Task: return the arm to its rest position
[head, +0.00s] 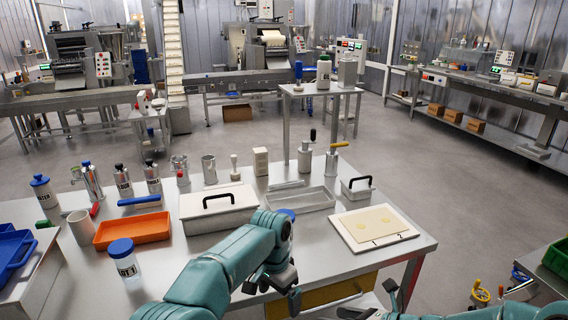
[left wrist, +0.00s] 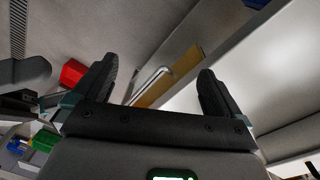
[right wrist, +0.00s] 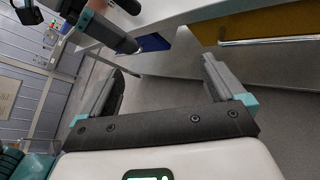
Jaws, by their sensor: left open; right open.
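My left arm comes in from the left over the front of the metal table (head: 330,245), bends at a teal elbow, and turns down. Its gripper (head: 272,290) hangs at the table's front edge. In the left wrist view the two dark fingers (left wrist: 157,75) stand apart with nothing between them. My right arm lies low at the bottom right of the head view, its gripper (head: 370,304) in front of the table. In the right wrist view its fingers (right wrist: 165,68) are spread and empty, with floor behind them. Neither gripper touches any table item that I can see.
The table holds an orange tray (head: 132,230), a white lidded box (head: 218,219), a jar with a blue lid (head: 125,266) and a white board with a pasta sheet (head: 373,226). A yellow drawer front (head: 325,296) is below the tabletop. Open floor (head: 470,200) lies to the right.

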